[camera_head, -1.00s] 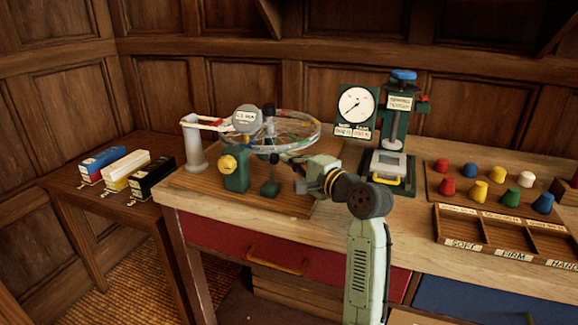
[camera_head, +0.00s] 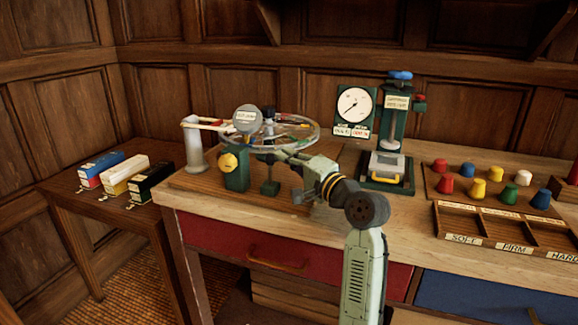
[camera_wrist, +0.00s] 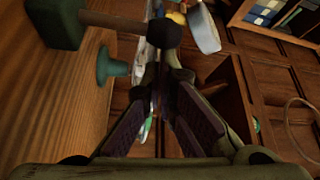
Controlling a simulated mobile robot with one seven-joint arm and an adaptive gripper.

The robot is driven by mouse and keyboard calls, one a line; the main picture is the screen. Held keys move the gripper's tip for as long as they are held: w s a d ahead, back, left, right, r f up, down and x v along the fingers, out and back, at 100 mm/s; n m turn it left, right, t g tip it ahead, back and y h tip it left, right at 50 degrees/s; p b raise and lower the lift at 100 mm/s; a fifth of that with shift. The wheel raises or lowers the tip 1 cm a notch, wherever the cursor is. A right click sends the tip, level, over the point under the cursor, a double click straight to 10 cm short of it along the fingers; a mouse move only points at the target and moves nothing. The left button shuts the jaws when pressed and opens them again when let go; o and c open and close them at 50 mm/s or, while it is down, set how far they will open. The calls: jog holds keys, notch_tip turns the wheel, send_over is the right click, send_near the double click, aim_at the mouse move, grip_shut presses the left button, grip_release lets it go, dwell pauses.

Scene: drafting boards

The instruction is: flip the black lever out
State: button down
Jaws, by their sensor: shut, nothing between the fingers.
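The black lever, a thin rod with a round black knob (camera_wrist: 164,33), runs sideways from a dark green block (camera_wrist: 56,22) in the wrist view. In the head view the green block (camera_head: 236,172) carries a yellow knob on its front. The lever there is small and partly lost against my gripper. My gripper (camera_wrist: 160,78) is shut with nothing between its fingers. Its tips are close to the black knob in the wrist view; I cannot tell if they touch. In the head view my gripper (camera_head: 277,154) is at the right of the green block, by the wheel.
A clear wheel (camera_head: 300,128) stands above the wooden board, with a white post (camera_head: 194,145) at its left. A dial gauge (camera_head: 354,108) and a green press (camera_head: 386,180) stand behind at the right. Coloured cones (camera_head: 478,188) and a sorting tray (camera_head: 490,238) lie farther right.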

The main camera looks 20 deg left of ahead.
jog(key=s+n+y+b, duration=0.1)
jog(key=b, duration=0.1)
jog(key=s+n+y+b, duration=0.1)
jog(key=n+b, duration=0.1)
jog(key=shift+s+f+b, duration=0.1)
jog(key=shift+f+b, duration=0.1)
jog(key=shift+b, duration=0.15)
jog(key=shift+s+r+n, duration=0.3)
jog(key=shift+n, duration=0.2)
jog(key=shift+s, duration=0.35)
